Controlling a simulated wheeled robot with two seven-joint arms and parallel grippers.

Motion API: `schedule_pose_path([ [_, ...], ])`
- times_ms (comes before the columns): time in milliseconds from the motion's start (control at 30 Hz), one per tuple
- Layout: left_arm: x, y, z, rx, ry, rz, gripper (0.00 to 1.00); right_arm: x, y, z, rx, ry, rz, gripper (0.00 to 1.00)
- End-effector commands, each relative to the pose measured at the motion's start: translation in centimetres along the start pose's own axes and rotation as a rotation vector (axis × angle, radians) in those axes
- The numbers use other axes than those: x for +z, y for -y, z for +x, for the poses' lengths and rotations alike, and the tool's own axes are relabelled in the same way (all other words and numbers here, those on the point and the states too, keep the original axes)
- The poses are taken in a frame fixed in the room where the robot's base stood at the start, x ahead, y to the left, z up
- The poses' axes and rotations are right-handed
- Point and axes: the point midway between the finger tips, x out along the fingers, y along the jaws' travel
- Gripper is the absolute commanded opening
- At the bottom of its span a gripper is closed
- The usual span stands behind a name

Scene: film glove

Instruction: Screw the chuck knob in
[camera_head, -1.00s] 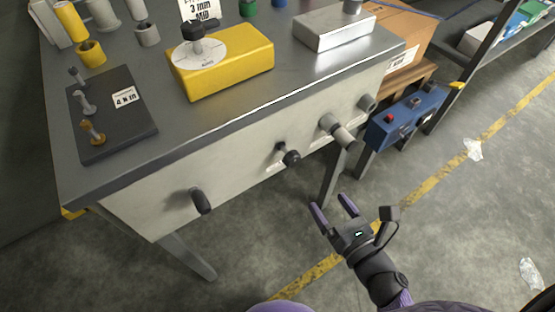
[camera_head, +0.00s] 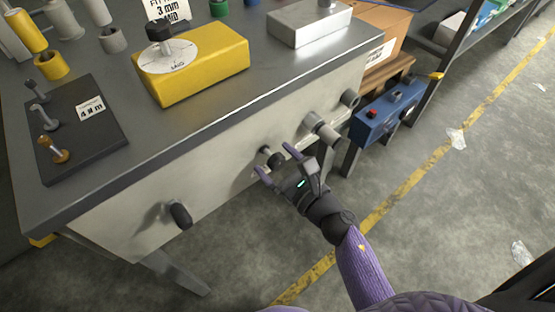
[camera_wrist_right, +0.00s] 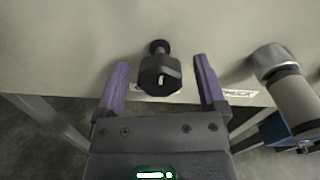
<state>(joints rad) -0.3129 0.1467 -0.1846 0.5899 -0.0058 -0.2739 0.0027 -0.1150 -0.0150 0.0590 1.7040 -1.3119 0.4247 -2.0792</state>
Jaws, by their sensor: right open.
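A small dark faceted knob (camera_head: 276,159), likely the chuck knob, sticks out on a short stem from the bench's pale front panel (camera_head: 230,170). It also shows in the right wrist view (camera_wrist_right: 158,74), with a light mark on its end face. My right gripper (camera_head: 277,162) is open, its two purple fingers pointing at the panel. In the wrist view the fingers (camera_wrist_right: 162,66) stand on either side of the knob, with a gap on both sides. I cannot tell how far the stem is screwed in. My left gripper is out of view.
A black handle (camera_head: 180,214) sits further left on the panel. A grey cylinder (camera_head: 322,126) projects close to the right of my gripper; it also shows in the wrist view (camera_wrist_right: 290,92). A blue box (camera_head: 388,115) with a red button stands further right. The floor below is open.

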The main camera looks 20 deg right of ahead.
Motion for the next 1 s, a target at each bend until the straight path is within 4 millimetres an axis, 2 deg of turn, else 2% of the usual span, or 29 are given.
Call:
schedule_pose_path([
  [33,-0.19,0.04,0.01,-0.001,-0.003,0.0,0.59,0.0,0.0,-0.01,0.0,0.0,0.0,0.9],
  [67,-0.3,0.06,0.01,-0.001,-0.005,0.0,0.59,0.0,0.0,-0.01,0.0,0.0,0.0,0.85],
  [467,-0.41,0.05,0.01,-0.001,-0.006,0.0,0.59,-0.01,-0.02,-0.04,0.0,0.0,0.001,0.01],
  [767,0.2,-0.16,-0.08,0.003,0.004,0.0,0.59,0.01,-0.02,-0.05,0.001,0.0,0.036,0.0],
  [1000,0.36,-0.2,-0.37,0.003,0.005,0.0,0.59,0.09,-0.02,-0.03,0.001,0.001,0.177,0.0],
])
